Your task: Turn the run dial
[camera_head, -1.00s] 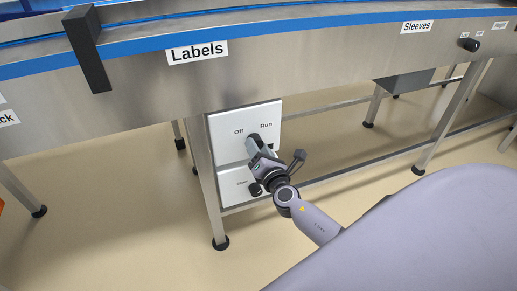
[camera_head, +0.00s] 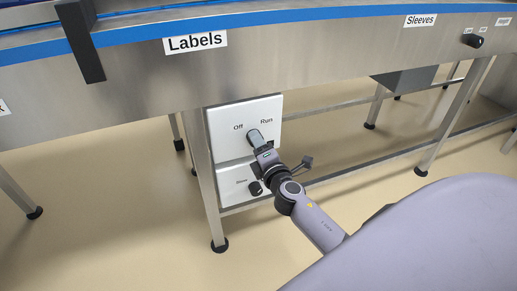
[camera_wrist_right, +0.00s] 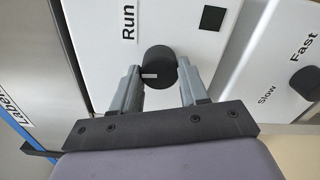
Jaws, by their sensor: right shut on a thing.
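The run dial (camera_wrist_right: 158,64) is a black round knob with a short white mark, on a white panel (camera_head: 226,123) below the Labels sign. The panel carries the words Off and Run above the dial. My right gripper (camera_head: 255,136) reaches the panel from the lower right and hides most of the dial in the head view. In the right wrist view the two grey fingers (camera_wrist_right: 159,75) stand on either side of the dial and are shut on it. The Run word (camera_wrist_right: 129,22) shows beside it; Off is out of that view. My left gripper is not in view.
A lower white panel with a Slow–Fast knob (camera_head: 255,188) sits just under my right gripper. A metal table leg (camera_head: 211,200) stands at the panel's left. The conveyor's steel side (camera_head: 300,70) runs above. The floor in front is clear.

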